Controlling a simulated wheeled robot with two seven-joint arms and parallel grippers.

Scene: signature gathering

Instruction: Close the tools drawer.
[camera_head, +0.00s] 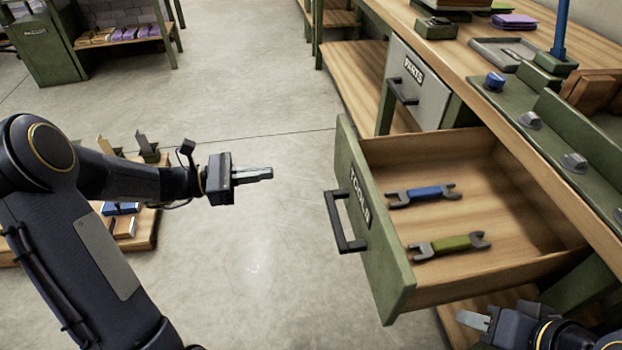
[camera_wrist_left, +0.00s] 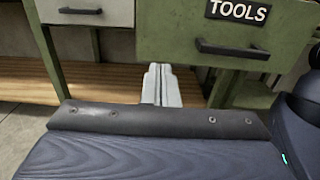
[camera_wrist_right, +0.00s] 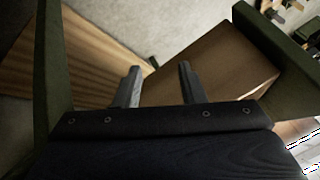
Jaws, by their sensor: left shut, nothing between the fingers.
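The tools drawer (camera_head: 362,230) is pulled out of the workbench, with a green front, a white-on-black TOOLS label (camera_head: 360,196) and a dark bar handle (camera_head: 341,222). Inside lie a blue wrench (camera_head: 423,195) and a green wrench (camera_head: 449,244). My left gripper (camera_head: 268,173) is shut and empty, in the air left of the drawer front and apart from it. In the left wrist view the shut fingers (camera_wrist_left: 160,85) point below and left of the handle (camera_wrist_left: 233,49). My right gripper (camera_head: 470,318) is at the bottom right, below the drawer; its fingers (camera_wrist_right: 158,85) are apart and empty in the right wrist view.
A grey parts drawer (camera_head: 418,84) sits beyond the tools drawer. The bench top (camera_head: 470,61) carries a grey tray (camera_head: 506,52) and green fixtures. A low wooden platform (camera_head: 146,232) with several items stands behind my left arm. The floor left of the drawer is clear.

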